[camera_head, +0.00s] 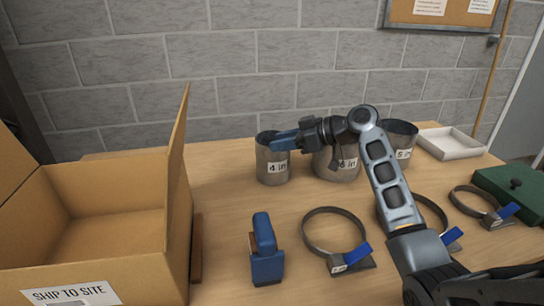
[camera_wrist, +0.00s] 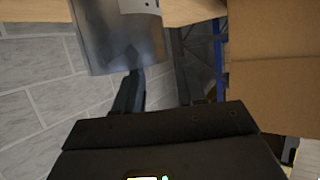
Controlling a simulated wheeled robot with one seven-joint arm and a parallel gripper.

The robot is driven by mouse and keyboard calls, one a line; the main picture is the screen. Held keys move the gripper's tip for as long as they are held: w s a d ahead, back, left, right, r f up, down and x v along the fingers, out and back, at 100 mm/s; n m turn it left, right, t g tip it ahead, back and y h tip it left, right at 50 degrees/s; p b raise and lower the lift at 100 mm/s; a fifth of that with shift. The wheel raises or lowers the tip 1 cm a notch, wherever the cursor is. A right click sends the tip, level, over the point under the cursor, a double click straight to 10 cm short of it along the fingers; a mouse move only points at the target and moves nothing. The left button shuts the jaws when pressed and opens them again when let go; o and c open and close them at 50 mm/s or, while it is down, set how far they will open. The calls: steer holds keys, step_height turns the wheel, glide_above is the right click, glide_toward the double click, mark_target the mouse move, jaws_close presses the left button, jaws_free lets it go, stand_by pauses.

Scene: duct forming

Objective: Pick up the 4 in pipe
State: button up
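The 4 in pipe (camera_head: 272,167) is a short grey metal cylinder with a white "4 in" label, upright on the bench beside the box. My gripper (camera_head: 278,139) is at its top rim, reaching in from the right. In the wrist view the pipe (camera_wrist: 108,42) appears upside down at upper left. My gripper (camera_wrist: 160,72) has its two dark fingers spread apart there. One finger meets the pipe's rim and its tip is hidden; the other is clear of the pipe on the right. Whether the fingers straddle the wall is unclear.
The 6 in pipe (camera_head: 337,168) and 5 in pipe (camera_head: 400,135) stand to the right, partly behind my arm. An open cardboard box (camera_head: 95,240) fills the left. A blue tool (camera_head: 266,255), clamp rings (camera_head: 335,211), a white tray (camera_head: 450,146) and a green case (camera_head: 515,190) lie around.

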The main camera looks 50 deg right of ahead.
mark_target(262, 146)
steer(key=x, duration=0.4)
steer(key=shift+a+p, duration=0.2)
steer(key=shift+p, duration=0.2)
steer(key=shift+c, duration=0.2)
steer(key=shift+s, duration=0.1)
jaws_close()
